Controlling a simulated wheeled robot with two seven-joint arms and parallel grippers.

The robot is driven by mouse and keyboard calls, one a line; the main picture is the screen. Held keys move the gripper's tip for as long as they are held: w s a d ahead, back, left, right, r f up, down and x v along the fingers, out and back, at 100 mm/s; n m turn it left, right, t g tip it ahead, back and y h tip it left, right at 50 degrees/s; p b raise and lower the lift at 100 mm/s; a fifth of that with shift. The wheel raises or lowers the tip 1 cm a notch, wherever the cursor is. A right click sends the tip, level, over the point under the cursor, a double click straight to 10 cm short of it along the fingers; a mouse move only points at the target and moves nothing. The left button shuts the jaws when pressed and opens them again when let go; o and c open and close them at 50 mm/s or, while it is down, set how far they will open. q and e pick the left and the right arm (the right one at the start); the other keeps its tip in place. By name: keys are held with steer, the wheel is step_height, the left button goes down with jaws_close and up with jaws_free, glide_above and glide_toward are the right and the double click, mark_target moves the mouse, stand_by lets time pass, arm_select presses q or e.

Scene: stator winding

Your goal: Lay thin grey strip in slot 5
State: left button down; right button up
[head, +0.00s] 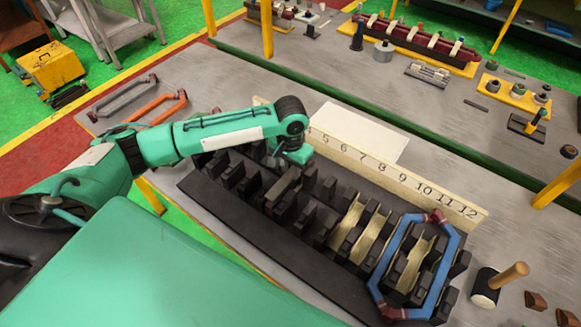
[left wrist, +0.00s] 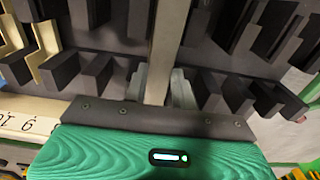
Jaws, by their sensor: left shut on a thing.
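My left gripper (head: 288,168) is above the black slotted stator block (head: 215,205), close to the number 5 end of the visible labels. In the left wrist view, the left gripper (left wrist: 160,88) has its two pale fingers shut on a thin grey strip (left wrist: 168,45). The strip runs away from the fingers, lengthwise between rows of black teeth. I cannot tell how deep it sits in the slot. My right gripper is not in view.
Cream liners (head: 346,228) fill several slots to the right, and a blue coil (head: 449,262) spans the right end. A mallet (head: 497,284) stands at the right. A white sheet (head: 358,133) lies behind the board. Grey (head: 122,97) and orange (head: 155,106) coils lie at left.

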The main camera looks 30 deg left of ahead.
mark_target(291, 174)
arm_select(q)
steer(key=shift+f, duration=0.15)
steer(key=shift+f, duration=0.2)
steer(key=shift+f, duration=0.7)
stand_by(0.4)
steer(key=shift+f, duration=0.5)
stand_by(0.4)
steer(key=c, duration=1.1)
jaws_free()
steer(key=shift+o, duration=0.2)
